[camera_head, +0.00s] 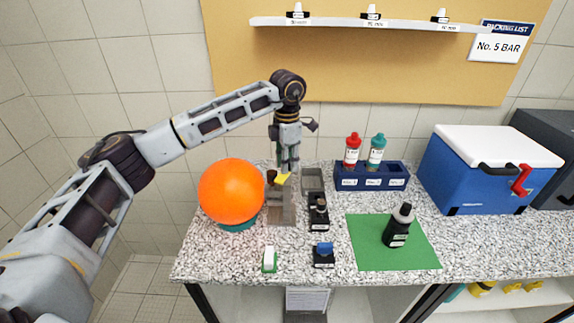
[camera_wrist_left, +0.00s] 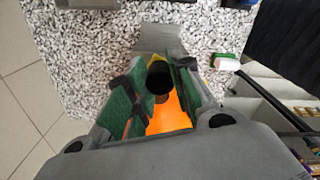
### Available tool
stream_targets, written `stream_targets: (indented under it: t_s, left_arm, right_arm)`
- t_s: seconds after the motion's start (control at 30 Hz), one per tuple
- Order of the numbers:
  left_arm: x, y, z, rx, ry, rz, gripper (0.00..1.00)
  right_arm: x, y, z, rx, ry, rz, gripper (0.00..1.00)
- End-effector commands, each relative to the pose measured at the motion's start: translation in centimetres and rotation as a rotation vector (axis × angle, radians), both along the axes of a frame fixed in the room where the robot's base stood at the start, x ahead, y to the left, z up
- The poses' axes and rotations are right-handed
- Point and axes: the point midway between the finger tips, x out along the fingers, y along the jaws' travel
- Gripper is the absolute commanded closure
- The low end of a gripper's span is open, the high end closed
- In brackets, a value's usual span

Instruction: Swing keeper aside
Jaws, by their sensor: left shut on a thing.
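The sieve shaker's grey stand (camera_head: 281,213) is on the counter, right of a large orange ball (camera_head: 231,191). The keeper shows as a small yellow piece (camera_head: 283,179) at the stand's top, with a dark round knob (camera_head: 271,176) beside it. My left gripper (camera_head: 288,167) points down there, shut on the keeper; the fingers partly hide the contact. In the left wrist view the dark knob (camera_wrist_left: 160,77) appears between the green-padded fingers, with the orange ball (camera_wrist_left: 170,116) behind. My right gripper is not in view.
A black bottle (camera_head: 398,226) stands on a green mat (camera_head: 370,255). A blue rack (camera_head: 371,183) with red and teal bottles is right of the stand. Small dark holders and a white-green block (camera_head: 269,259) lie in front. A blue cooler (camera_head: 484,180) is at right.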

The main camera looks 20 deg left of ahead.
Motion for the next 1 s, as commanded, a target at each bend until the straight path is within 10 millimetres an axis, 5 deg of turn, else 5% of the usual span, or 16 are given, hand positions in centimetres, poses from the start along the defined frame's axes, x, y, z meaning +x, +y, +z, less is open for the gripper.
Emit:
stream_targets:
  t_s: [0.5,1.0]
  left_arm:
    - [0.1,0.1,0.1,-0.001,-0.005,0.357,1.0]
    - [0.1,0.1,0.2,-0.002,-0.005,0.446,1.0]
  right_arm:
    - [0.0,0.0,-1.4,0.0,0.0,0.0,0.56]
    - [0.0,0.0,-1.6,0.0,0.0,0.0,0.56]
